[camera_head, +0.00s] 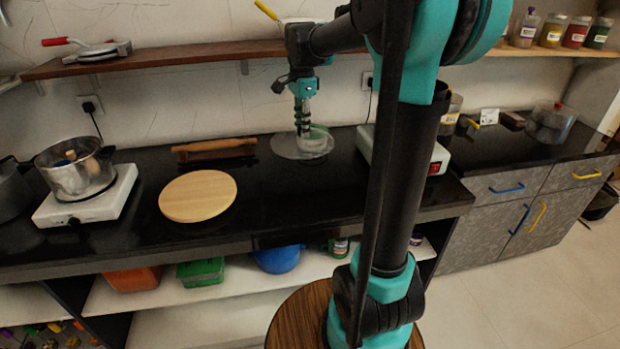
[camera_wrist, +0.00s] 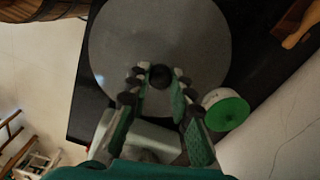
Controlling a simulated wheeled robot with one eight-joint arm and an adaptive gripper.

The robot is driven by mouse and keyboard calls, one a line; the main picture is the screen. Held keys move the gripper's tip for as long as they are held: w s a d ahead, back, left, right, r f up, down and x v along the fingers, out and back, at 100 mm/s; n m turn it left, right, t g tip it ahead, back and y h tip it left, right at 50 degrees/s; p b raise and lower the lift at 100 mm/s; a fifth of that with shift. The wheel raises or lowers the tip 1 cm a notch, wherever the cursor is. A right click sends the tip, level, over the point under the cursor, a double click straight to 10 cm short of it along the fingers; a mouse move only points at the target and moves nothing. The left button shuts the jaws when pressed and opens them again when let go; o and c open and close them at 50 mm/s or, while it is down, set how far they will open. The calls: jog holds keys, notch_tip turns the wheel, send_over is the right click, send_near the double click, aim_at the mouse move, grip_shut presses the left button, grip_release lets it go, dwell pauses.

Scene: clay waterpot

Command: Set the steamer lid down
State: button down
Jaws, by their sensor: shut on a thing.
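The steamer lid (camera_head: 290,150) is a thin, grey, see-through disc over the dark counter, in the middle of the head view. In the wrist view the lid (camera_wrist: 160,35) fills the upper middle, with a dark round knob (camera_wrist: 160,76) at its centre. My gripper (camera_head: 304,126) points down over the lid. In the wrist view my gripper (camera_wrist: 160,80) has its fingers closed around the knob. The lid looks level and low over the counter; I cannot tell whether its rim touches the surface.
A green-topped jar (camera_wrist: 226,110) is close by the lid's edge. A white appliance (camera_head: 438,158) stands to the right. A rolling pin (camera_head: 214,148) and round wooden board (camera_head: 190,196) lie to the left, near a pot (camera_head: 76,176) on a white burner (camera_head: 110,200). A shelf (camera_head: 200,56) runs above.

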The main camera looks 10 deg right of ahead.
aim_at(302, 140)
notch_tip(302, 140, down, 17)
jog(key=shift+r, duration=0.1)
dwell(0.3)
jog(key=c, duration=1.8)
grip_release()
jog(key=o, duration=0.5)
jog(key=shift+c, duration=0.2)
notch_tip(302, 140, up, 12)
jog(key=shift+r, duration=0.1)
